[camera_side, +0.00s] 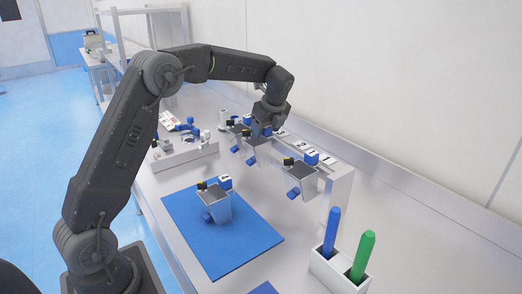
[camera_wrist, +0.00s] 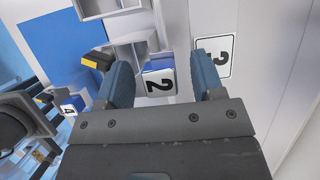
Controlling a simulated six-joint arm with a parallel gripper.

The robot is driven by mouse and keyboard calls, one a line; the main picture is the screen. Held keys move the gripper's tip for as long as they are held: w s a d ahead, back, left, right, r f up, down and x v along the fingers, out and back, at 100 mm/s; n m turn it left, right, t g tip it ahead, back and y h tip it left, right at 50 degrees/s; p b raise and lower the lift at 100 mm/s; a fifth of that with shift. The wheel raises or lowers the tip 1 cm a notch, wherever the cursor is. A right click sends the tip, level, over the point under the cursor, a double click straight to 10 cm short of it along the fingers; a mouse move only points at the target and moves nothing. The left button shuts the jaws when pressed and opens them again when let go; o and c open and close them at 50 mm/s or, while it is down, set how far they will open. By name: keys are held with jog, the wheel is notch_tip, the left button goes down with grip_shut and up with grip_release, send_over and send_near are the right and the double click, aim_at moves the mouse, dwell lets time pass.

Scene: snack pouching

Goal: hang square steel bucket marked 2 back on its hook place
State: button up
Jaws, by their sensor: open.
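My gripper (camera_side: 267,128) is open at the rail (camera_side: 340,185) along the wall. In the wrist view its blue fingers (camera_wrist: 162,85) stand either side of a blue-and-white tag marked 2 (camera_wrist: 159,84). The tag belongs to the square steel bucket marked 2 (camera_side: 257,152), which is upright just below my gripper at the rail. A grey part of this bucket (camera_wrist: 128,42) and a black-and-yellow tab (camera_wrist: 97,60) show beyond the left finger. Whether the bucket sits on its hook is hidden. A label on the rail (camera_wrist: 213,55), apparently a 3, shows past the right finger.
Similar buckets are at the rail on the near side (camera_side: 300,178) and far side (camera_side: 236,127). Another bucket (camera_side: 214,207) stands on the blue mat (camera_side: 250,243). A holder with a blue and a green pen (camera_side: 335,272) is at the front right. A tray of parts (camera_side: 185,156) is left.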

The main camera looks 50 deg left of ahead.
jog(key=shift+c, duration=0.4)
grip_shut()
jog(key=shift+r, duration=0.1)
